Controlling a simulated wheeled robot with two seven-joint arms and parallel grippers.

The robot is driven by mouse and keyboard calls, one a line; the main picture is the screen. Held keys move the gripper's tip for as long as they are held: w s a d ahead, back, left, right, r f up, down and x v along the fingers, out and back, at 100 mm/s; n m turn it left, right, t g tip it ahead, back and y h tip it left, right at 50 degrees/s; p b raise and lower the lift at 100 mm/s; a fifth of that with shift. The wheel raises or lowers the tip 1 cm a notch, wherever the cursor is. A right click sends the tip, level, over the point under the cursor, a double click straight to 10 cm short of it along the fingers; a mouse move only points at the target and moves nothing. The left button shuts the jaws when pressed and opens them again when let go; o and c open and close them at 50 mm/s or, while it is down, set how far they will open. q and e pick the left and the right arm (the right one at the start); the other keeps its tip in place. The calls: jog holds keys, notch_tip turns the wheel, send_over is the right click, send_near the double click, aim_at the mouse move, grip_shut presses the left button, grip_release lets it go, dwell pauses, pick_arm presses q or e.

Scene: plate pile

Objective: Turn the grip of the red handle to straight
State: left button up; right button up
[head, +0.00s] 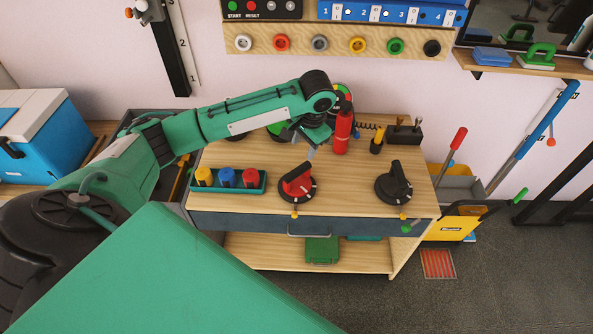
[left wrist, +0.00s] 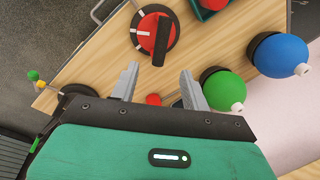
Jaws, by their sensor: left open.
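The red handle (head: 296,187) is a round red dial on a dark base on the wooden table, with a raised grip across it. In the head view the grip slants from lower left to upper right. In the left wrist view the red handle (left wrist: 148,24) is at the top, and its grip runs nearly upright in the picture. My left gripper (head: 311,152) hangs above and just behind the dial. In the left wrist view its two fingers (left wrist: 158,72) are apart with nothing between them, and they do not touch the grip. My right gripper is not in view.
A black handle (head: 393,184) sits to the right on the table (head: 345,190). A teal tray (head: 231,189) with yellow, blue and red pegs is on the left. A red cylinder (head: 342,132) stands behind, close to my left gripper. The wood between the handles is clear.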

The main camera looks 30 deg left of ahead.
aim_at(296, 171)
pick_arm(q)
jog(key=a+f, duration=0.1)
jog(key=f, duration=0.3)
jog(key=a+f, duration=0.1)
jog(key=f, duration=0.4)
jog(key=a+f, duration=0.1)
jog(key=f, duration=0.3)
jog(key=shift+w+f, duration=0.15)
jog(key=shift+w, duration=0.2)
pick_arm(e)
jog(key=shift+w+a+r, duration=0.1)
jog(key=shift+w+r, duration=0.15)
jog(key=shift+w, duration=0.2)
pick_arm(q)
jog(key=shift+c, duration=0.5)
jog(key=c, duration=0.9)
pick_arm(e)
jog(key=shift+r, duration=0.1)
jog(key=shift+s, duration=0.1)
